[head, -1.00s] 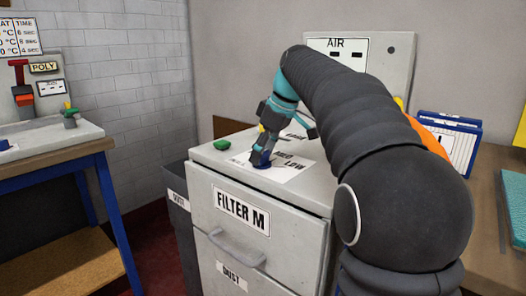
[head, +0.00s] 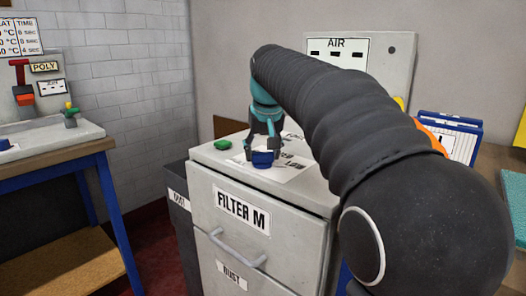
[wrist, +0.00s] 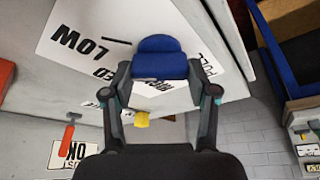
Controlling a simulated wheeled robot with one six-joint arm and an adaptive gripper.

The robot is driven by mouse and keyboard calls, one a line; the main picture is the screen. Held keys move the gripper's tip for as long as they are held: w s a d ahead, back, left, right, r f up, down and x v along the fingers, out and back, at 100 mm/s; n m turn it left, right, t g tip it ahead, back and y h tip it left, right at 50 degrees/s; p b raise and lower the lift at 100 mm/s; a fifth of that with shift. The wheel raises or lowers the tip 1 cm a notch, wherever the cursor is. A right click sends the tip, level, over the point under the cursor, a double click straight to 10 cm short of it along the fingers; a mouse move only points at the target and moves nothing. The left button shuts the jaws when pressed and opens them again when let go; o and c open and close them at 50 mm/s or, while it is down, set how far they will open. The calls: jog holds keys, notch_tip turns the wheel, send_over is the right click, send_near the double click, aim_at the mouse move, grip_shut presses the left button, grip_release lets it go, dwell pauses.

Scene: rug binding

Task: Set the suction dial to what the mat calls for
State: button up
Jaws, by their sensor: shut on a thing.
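The blue suction dial (head: 263,159) stands on a white label sheet (head: 290,171) on top of the grey FILTER M cabinet (head: 240,190). My gripper (head: 263,148) comes down on it from above, a finger on each side. In the wrist view the dial's blue knob (wrist: 160,57) sits between the fingertips of my gripper (wrist: 160,70), which are shut on it. The sheet reads LOW at left, part of MED, HIGH partly covered by my gripper, and FULL at right. I cannot tell which word the dial points to. No mat with a readable setting shows.
A green button (head: 222,144) is left of the dial on the cabinet top. An AIR panel (head: 385,75) stands behind. A blue-framed box (head: 452,134) and a teal slab (head: 512,220) are on the right bench. A dark bin (head: 178,210) stands left of the cabinet.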

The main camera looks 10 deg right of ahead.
jog(key=shift+m+h, duration=0.8)
jog(key=shift+m, duration=1.4)
jog(key=o, duration=1.2)
jog(key=shift+c, duration=0.2)
jog(key=shift+r, duration=0.1)
jog(key=v, duration=1.1)
jog(key=shift+a+r, duration=0.15)
jog(key=shift+r, duration=0.3)
